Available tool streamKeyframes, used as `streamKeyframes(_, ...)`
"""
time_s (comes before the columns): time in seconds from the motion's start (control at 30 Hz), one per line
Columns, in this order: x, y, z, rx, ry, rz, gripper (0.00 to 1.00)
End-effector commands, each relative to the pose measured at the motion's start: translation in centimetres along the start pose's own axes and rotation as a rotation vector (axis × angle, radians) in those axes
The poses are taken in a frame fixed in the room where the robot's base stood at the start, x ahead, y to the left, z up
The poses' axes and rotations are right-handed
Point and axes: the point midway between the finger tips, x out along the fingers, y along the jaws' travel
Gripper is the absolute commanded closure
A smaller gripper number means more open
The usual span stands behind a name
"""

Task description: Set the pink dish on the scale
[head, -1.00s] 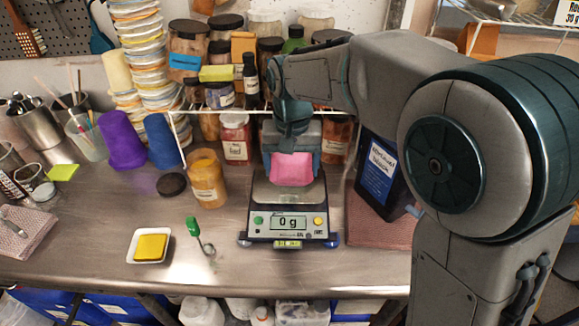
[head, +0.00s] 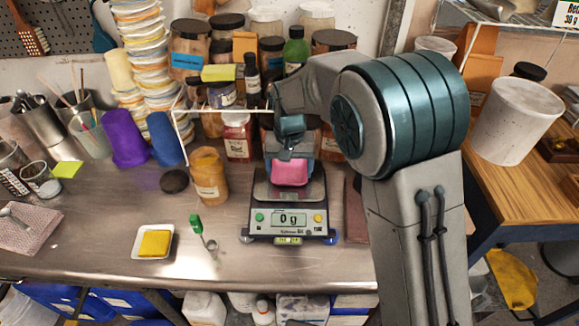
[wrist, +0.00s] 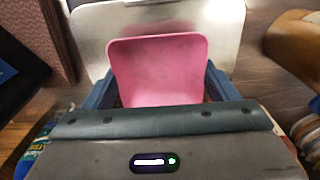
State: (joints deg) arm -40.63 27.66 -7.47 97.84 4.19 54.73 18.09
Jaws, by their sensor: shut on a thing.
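The pink dish (head: 291,173) is in my gripper, over the scale's plate in the head view. In the wrist view the dish (wrist: 160,70) sits between the two blue fingers. My gripper (wrist: 157,92) is shut on it; in the head view my gripper (head: 291,160) is partly hidden by its own wrist. The scale (head: 288,226) stands on the steel bench and its display reads 0 g. Its plate (wrist: 228,22) shows behind the dish in the wrist view. I cannot tell how large the gap between dish and plate is.
An amber jar (head: 209,178) stands left of the scale, with a black lid (head: 174,181) beside it. A green-handled tool (head: 204,232) and a white dish (head: 136,252) with a yellow block lie front left. Jars crowd behind the scale. A red mat (head: 354,212) lies to the right.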

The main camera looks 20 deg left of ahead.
Motion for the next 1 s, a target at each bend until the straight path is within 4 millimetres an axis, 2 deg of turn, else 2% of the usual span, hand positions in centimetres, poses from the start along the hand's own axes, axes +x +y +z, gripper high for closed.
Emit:
streamKeyframes(0.17, 0.4, 0.0, 0.0, 0.0, 0.0, 0.0, 0.41)
streamKeyframes(0.2, 0.4, 0.0, 0.0, 0.0, 0.0, 0.0, 0.17)
streamKeyframes(0.27, 0.3, 0.0, 0.0, 0.0, 0.0, 0.0, 0.0)
streamKeyframes(0.5, 0.2, 0.0, 0.0, 0.0, 0.0, 0.0, 0.0)
streamKeyframes(0.63, -0.7, 0.0, -0.1, 0.0, 0.003, -0.001, 0.0)
streamKeyframes(0.77, -3.0, 0.0, -0.1, 0.0, 0.005, -0.002, 0.0)
streamKeyframes(1.0, -8.2, 0.0, -0.1, 0.0, 0.005, -0.002, 0.0)
